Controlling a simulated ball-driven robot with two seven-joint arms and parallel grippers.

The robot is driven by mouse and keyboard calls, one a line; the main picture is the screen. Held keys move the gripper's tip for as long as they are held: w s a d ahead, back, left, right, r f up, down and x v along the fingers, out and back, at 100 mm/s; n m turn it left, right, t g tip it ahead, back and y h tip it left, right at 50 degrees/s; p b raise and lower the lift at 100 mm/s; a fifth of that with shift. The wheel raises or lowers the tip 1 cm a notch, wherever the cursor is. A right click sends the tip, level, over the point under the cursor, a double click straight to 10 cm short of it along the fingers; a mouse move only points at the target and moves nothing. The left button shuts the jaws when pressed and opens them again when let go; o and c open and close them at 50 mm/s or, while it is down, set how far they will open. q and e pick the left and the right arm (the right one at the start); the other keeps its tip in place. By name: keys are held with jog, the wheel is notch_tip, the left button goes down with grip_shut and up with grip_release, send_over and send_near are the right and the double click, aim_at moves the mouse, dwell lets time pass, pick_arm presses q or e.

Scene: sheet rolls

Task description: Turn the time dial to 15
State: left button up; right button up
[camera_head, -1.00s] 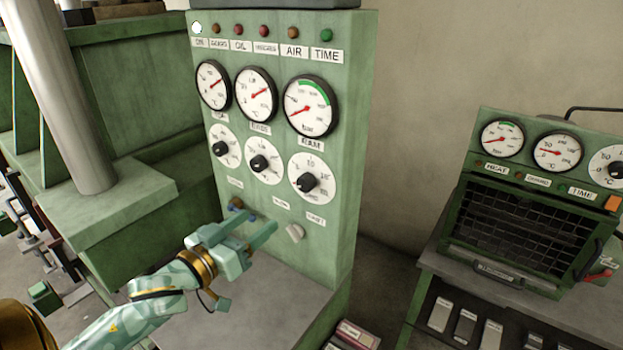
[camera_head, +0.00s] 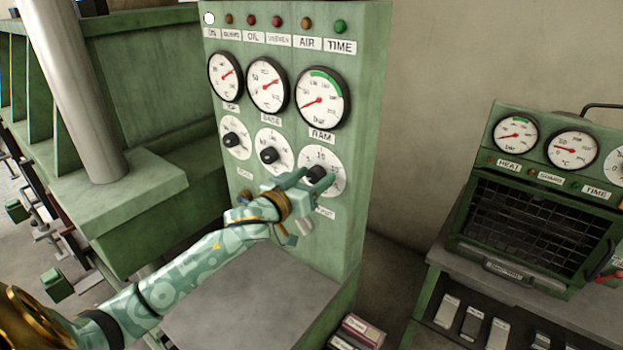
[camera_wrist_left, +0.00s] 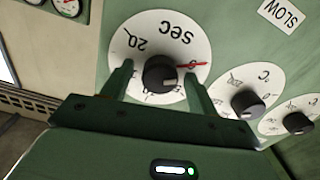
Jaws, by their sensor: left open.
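The time dial (camera_head: 322,156) is the rightmost of three white dials on the green panel, with a black knob (camera_head: 317,173) at its centre. In the left wrist view the dial (camera_wrist_left: 135,42) appears upside down, marked SEC, with a 20 visible. Its red pointer (camera_wrist_left: 193,64) reaches to the right from the black knob (camera_wrist_left: 160,74); the mark under it is unclear. My left gripper (camera_head: 307,183) is open at this dial. In the wrist view its two fingers (camera_wrist_left: 158,82) stand on either side of the knob, with gaps visible. My right gripper is not in view.
Two other knob dials (camera_head: 271,150) (camera_head: 235,138) sit to the left, with round gauges (camera_head: 322,98) above. A grey ledge (camera_head: 240,300) lies below the panel. A green oven (camera_head: 530,225) stands at the right, and a metal column (camera_head: 80,90) at the left.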

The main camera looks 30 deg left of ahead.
pick_arm(q)
jog(key=c, duration=1)
